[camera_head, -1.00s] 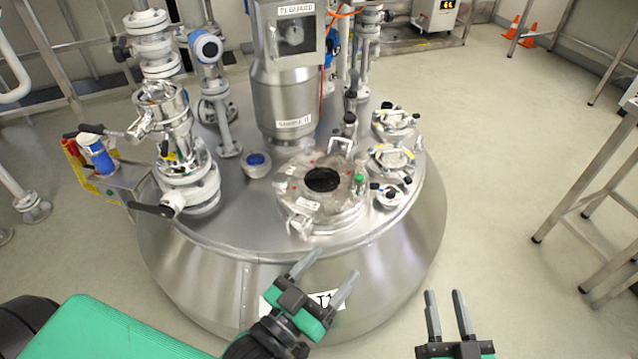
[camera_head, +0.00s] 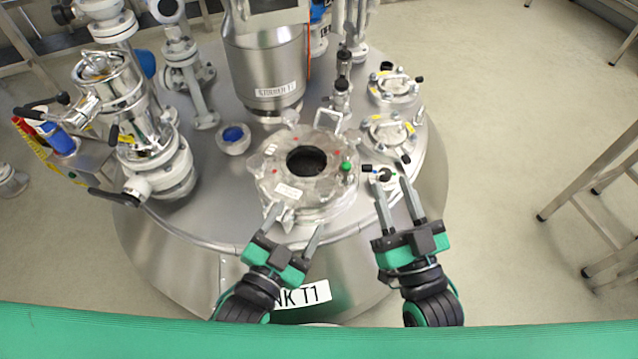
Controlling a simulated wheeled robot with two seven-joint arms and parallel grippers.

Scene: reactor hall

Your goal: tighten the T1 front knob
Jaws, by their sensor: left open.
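The tank T1 (camera_head: 185,225) is a large steel vessel with a label (camera_head: 303,296) partly hidden by my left gripper. On its top sits a round manhole cover (camera_head: 262,178) with a dark central opening. A small metal clamp part (camera_head: 285,213), which looks like the front knob, sits at the cover's front edge; its shape is hard to make out. My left gripper (camera_head: 295,221) is open, its fingertips at this front edge, on either side of that part. I cannot tell whether they touch it. My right gripper (camera_head: 391,187) is open, its fingertips near a small port (camera_head: 384,174) right of the cover.
A green-topped fitting (camera_head: 346,167) stands on the cover's right side. A steel stirrer housing (camera_head: 265,70) rises behind it. Valves and pipework (camera_head: 150,160) stand at the left. A metal stair frame (camera_head: 590,185) is at the right, with clear floor before it.

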